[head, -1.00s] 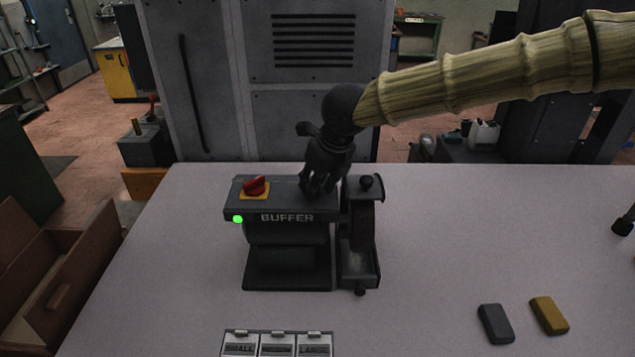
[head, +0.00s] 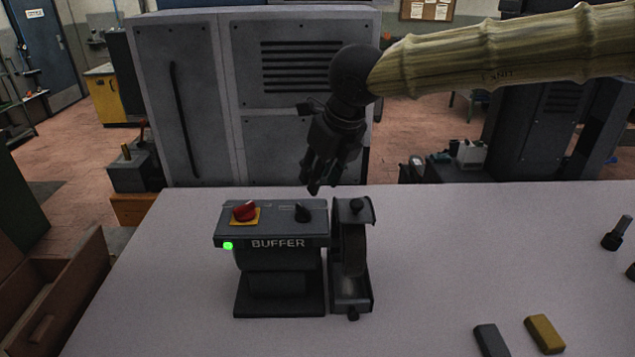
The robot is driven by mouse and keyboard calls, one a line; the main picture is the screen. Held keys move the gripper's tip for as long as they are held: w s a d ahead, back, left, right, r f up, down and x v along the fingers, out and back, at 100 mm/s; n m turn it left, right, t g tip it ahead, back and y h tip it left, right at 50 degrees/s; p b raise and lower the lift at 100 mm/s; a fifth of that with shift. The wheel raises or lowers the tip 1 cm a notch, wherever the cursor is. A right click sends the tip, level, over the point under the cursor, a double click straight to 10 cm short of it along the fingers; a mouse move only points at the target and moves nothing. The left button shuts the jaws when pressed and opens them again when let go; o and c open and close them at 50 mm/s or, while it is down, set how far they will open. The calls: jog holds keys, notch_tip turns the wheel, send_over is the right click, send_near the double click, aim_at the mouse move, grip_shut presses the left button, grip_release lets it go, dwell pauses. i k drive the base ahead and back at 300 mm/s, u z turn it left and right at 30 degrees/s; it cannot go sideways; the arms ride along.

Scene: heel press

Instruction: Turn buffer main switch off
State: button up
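The buffer (head: 277,262) stands on the table, with a dark top panel and "BUFFER" on its front. A red rotary switch (head: 245,211) on a yellow plate sits at the panel's left. A black knob (head: 303,213) sits at the panel's right. A green lamp (head: 228,245) is lit at the front left corner. My gripper (head: 313,187) points down just above and behind the black knob, apart from it as far as I can see. Its fingers look close together, but I cannot tell whether they are open or shut. Nothing shows held in it.
The buffing wheel under its guard (head: 352,245) is right of the panel. A grey block (head: 491,341) and a yellow block (head: 545,334) lie at the front right. A grey cabinet (head: 200,100) is behind the table.

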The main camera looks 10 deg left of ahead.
aim_at(246, 212)
jog(key=k, duration=1)
